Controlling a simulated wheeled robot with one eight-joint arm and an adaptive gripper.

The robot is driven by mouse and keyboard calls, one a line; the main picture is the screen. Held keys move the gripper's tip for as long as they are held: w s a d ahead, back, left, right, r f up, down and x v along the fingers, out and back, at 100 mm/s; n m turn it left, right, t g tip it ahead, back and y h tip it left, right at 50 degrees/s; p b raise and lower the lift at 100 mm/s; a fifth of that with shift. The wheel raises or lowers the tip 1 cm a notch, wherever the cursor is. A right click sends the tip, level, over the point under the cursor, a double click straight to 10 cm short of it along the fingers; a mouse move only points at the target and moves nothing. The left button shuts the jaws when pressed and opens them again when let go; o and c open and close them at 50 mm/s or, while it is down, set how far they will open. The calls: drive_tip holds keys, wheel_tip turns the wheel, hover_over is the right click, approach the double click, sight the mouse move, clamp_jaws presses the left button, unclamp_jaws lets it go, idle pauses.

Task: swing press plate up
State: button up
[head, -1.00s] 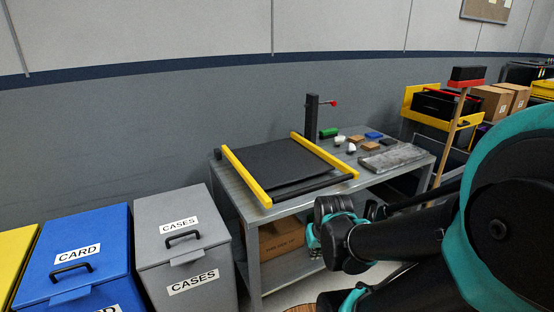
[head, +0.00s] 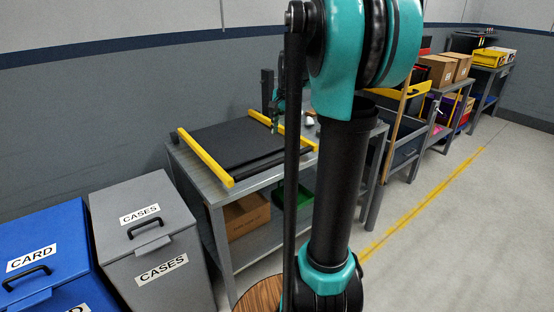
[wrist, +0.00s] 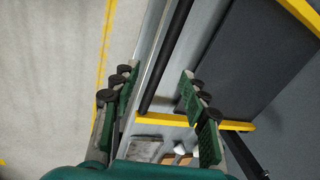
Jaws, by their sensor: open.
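The press plate (head: 232,143) is a dark flat panel lying level on the grey metal table (head: 190,172), with a yellow bar (head: 204,157) along each side. A black round bar (head: 262,166) runs along its front edge. In the wrist view the plate (wrist: 245,50) is at the upper right, and the black bar (wrist: 167,55) runs between my gripper's fingers in the picture. In the head view my arm hides part of the table.
Grey (head: 150,232) and blue (head: 45,262) lidded bins stand left of the table. A dark post (head: 267,90) rises behind the plate. Small blocks and a grey slab (wrist: 145,148) lie at the table's other end. Open floor (head: 440,215) is at the right.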

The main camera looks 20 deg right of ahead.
wheel_tip(320, 180, up, 2)
drive_tip(key=w+d+m, duration=0.1)
drive_tip(key=w+d, duration=0.1)
approach(278, 160)
drive_tip(key=x, duration=0.9)
drive_tip(key=shift+w+f, duration=0.2)
drive_tip(key=shift+r, duration=0.1)
clamp_jaws()
